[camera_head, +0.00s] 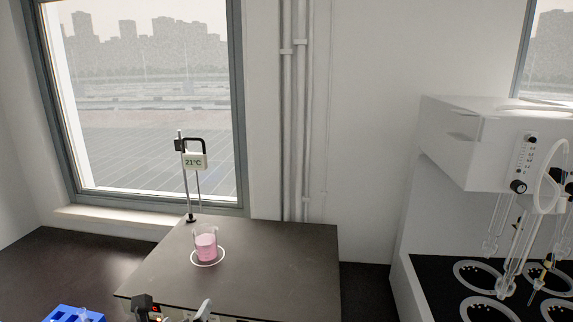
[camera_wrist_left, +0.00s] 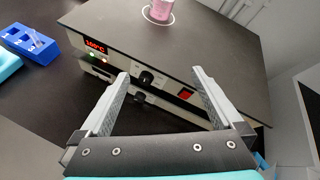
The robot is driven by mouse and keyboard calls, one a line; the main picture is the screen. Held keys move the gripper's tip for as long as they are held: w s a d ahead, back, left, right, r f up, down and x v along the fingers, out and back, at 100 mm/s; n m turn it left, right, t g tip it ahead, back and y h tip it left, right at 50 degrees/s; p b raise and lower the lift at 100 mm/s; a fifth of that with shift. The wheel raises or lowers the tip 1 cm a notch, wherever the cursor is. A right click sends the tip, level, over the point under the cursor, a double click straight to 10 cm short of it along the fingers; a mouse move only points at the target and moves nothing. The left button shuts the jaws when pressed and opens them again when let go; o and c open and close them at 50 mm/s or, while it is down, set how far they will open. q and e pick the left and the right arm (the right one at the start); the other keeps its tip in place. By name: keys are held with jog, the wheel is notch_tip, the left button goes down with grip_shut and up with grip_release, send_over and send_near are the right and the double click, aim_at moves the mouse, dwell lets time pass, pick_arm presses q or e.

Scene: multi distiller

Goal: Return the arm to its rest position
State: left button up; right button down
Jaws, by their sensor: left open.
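My left gripper (camera_wrist_left: 160,88) is open and empty in the left wrist view, its two fingers apart in front of the hot plate's front panel. A beaker of pink liquid (camera_head: 205,247) stands upright in the white ring on the plate. My right gripper is not in view.
A stand with a 21°C thermometer display (camera_head: 195,161) rises behind the beaker. A blue rack (camera_wrist_left: 32,44) lies left of the hot plate. A white distiller (camera_head: 500,150) with several round heating wells (camera_head: 478,274) stands at the right. The dark bench at left (camera_head: 70,265) is mostly clear.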

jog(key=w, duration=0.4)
pick_arm(q)
jog(key=s+d+f+n+g, duration=0.1)
jog(key=s+f+n+g, duration=0.2)
jog(key=s+n, duration=0.65)
jog(key=s+d+f+n+g+h, duration=0.1)
jog(key=s+d+f+n+g, duration=0.15)
jog(key=s+n, duration=0.65)
jog(key=s+f+n+g, duration=0.4)
jog(key=s+n, duration=0.4)
jog(key=n, duration=0.2)
notch_tip(320, 180, down, 29)
jog(key=s+b, duration=0.1)
jog(key=b, duration=0.7)
jog(key=s+a+f+g+b, duration=0.1)
jog(key=s+f+b, duration=0.2)
jog(key=s+f, duration=0.5)
jog(key=s+a+f+g+b, duration=0.1)
jog(key=s+f+b, duration=0.3)
jog(key=f, duration=0.9)
jog(key=s, duration=0.3)
jog(key=shift+s+a+f, duration=0.2)
jog(key=shift+s+f, duration=0.05)
jog(key=shift+s, duration=0.15)
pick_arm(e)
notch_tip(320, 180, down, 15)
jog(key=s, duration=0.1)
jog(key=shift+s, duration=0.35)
